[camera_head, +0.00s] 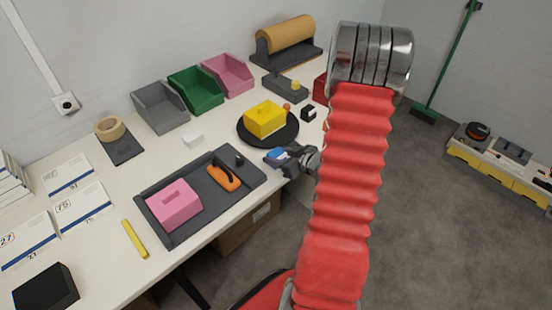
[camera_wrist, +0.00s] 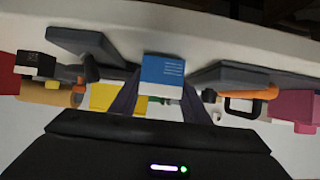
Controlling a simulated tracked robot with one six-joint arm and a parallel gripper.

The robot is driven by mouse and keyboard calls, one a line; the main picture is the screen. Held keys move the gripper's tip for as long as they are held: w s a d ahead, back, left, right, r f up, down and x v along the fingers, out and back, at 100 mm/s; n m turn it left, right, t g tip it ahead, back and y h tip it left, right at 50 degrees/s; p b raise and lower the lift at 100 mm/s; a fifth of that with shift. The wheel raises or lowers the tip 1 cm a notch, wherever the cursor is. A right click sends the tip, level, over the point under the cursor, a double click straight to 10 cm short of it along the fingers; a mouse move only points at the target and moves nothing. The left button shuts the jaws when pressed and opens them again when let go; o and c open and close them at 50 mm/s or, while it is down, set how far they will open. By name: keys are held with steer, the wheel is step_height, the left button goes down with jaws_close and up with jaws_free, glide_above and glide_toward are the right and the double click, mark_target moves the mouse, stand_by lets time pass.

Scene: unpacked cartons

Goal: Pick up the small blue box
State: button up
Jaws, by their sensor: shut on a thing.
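The small blue box (camera_wrist: 162,75) has a blue face with white lines of print and a white edge. In the wrist view it sits between the two dark fingers of my gripper (camera_wrist: 158,100), which are shut on it. In the head view the blue box (camera_head: 277,155) shows as a small blue patch at the tip of my gripper (camera_head: 282,158), by the front edge of the table, between the dark tray and the round black plate. My red arm covers part of the table's right end.
A yellow box (camera_head: 265,118) stands on the round black plate (camera_head: 254,138). A dark tray (camera_head: 187,229) holds a pink box (camera_head: 173,204) and an orange-handled tool (camera_head: 224,177). Grey, green and pink bins (camera_head: 228,72) line the back. A tape roll (camera_head: 110,128) stands at left.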

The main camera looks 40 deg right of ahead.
mark_target(276, 153)
steer(key=shift+r, duration=4.65)
